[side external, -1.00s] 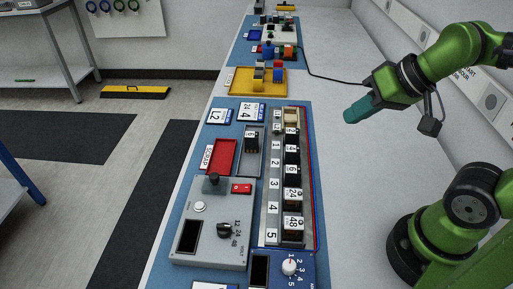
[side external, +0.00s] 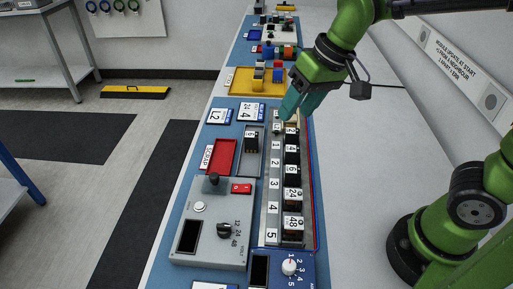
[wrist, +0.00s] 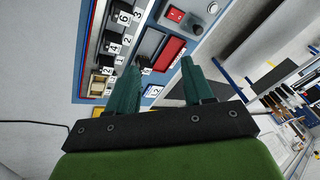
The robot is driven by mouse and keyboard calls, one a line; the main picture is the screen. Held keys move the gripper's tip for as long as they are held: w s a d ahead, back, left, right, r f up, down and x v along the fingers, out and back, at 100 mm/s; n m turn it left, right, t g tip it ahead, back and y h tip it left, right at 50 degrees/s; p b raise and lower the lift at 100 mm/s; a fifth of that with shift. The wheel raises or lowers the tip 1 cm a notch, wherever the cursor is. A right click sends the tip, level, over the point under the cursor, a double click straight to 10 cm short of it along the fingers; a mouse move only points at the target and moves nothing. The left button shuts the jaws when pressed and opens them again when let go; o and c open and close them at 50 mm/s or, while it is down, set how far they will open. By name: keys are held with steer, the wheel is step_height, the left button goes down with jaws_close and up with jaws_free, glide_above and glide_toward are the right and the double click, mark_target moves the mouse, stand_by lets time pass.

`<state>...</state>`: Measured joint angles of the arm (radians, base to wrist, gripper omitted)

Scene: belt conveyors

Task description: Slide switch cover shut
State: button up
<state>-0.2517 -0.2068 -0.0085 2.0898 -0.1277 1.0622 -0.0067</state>
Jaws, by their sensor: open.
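A grey control box (side external: 208,235) stands at the near left of the bench. On it are a red rocker switch (side external: 241,188), a black knob (side external: 213,179), a white button (side external: 200,208) and a rotary dial (side external: 224,230). The red switch also shows at the top of the wrist view (wrist: 175,13). I cannot tell for certain which part is a sliding cover. My gripper (side external: 290,104) has teal fingers, is apart from the box and hangs above the far end of the numbered rail. In the wrist view its fingers (wrist: 160,68) are spread with nothing between them.
The numbered rail (side external: 273,197) holds several black modules in a row. A red tray (side external: 220,156) and a grey tray with one black module (side external: 251,141) lie left of it. A yellow tray (side external: 242,83) is farther back. The bench right of the rail is clear.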

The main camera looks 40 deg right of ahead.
mark_target(214, 175)
steer(key=shift+w+a+f+n+g+h, duration=0.6)
steer(key=shift+w+a+f+g+h, duration=0.85)
steer(key=shift+w+a, duration=4.95)
steer(key=shift+g+y, duration=0.25)
steer(key=shift+g, duration=0.1)
steer(key=f, duration=0.5)
steer(key=s+f, duration=0.1)
steer(key=f, duration=0.4)
steer(key=a+f, duration=0.1)
steer(key=f, duration=0.4)
steer(key=shift+s+a, duration=0.1)
steer(key=shift+s, duration=0.05)
steer(key=shift+r, duration=0.1)
jaws_close()
